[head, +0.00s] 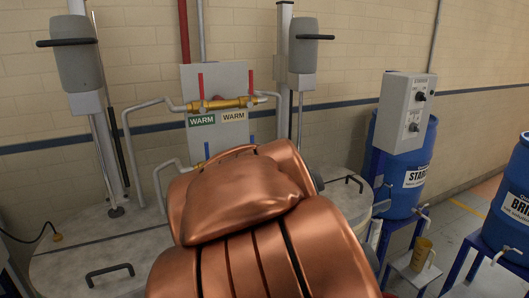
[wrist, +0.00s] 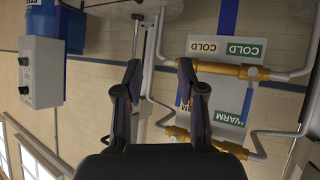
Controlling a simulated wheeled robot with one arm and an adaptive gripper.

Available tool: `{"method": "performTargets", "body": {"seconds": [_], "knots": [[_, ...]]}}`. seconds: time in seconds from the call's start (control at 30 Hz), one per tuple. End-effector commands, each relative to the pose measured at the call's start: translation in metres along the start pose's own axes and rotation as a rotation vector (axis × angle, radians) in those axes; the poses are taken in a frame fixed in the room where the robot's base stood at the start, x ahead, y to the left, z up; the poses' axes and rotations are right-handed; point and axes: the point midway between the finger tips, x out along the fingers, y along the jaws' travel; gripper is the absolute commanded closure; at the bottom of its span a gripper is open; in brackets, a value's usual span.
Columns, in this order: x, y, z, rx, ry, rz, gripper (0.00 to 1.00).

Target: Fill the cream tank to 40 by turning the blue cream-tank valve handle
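A pale valve panel (head: 230,80) stands behind my copper arm in the head view, with two red handles on its upper brass pipe and the top of a blue handle (head: 206,150) below the WARM labels. In the wrist view, upside down, the lower brass pipe (wrist: 222,70) runs beside the COLD labels. Two blue handles, one nearer (wrist: 181,90) and one farther (wrist: 246,106), extend from it. My gripper (wrist: 160,70) is open and empty; its right finger partly overlaps the nearer handle, contact unclear. My arm hides the gripper in the head view. No tank level reading shows.
Grey stirrers (head: 77,65) (head: 303,50) stand on both sides of the panel above the tank lids. A grey control box (head: 407,105), a blue STARCH barrel (head: 408,160) and another blue barrel (head: 512,205) stand right. Grey pipes (head: 128,150) run close beside the panel.

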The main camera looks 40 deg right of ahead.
Motion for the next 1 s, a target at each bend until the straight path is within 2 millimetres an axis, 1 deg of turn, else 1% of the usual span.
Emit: {"method": "performTargets", "body": {"seconds": [0.03, 0.1, 0.2, 0.3, 0.4, 0.5, 0.6, 0.7, 0.83, 1.0], "knots": [[0.01, 0.012, -0.018, 0.017, 0.065, 0.02, 0.61], [0.018, 0.023, -0.049, 0.033, 0.169, 0.027, 0.61], [0.027, 0.035, -0.086, 0.041, 0.3, 0.02, 0.61], [0.035, 0.043, -0.115, 0.036, 0.412, -0.007, 0.61], [0.041, 0.045, -0.138, 0.023, 0.509, -0.056, 0.61], [0.049, 0.044, -0.153, 0.004, 0.583, -0.125, 0.61], [0.056, 0.038, -0.161, -0.02, 0.635, -0.214, 0.61], [0.064, 0.031, -0.161, -0.038, 0.663, -0.316, 0.61], [0.075, 0.021, -0.148, -0.047, 0.662, -0.451, 0.61], [0.082, 0.012, -0.13, -0.044, 0.639, -0.59, 0.61]]}}
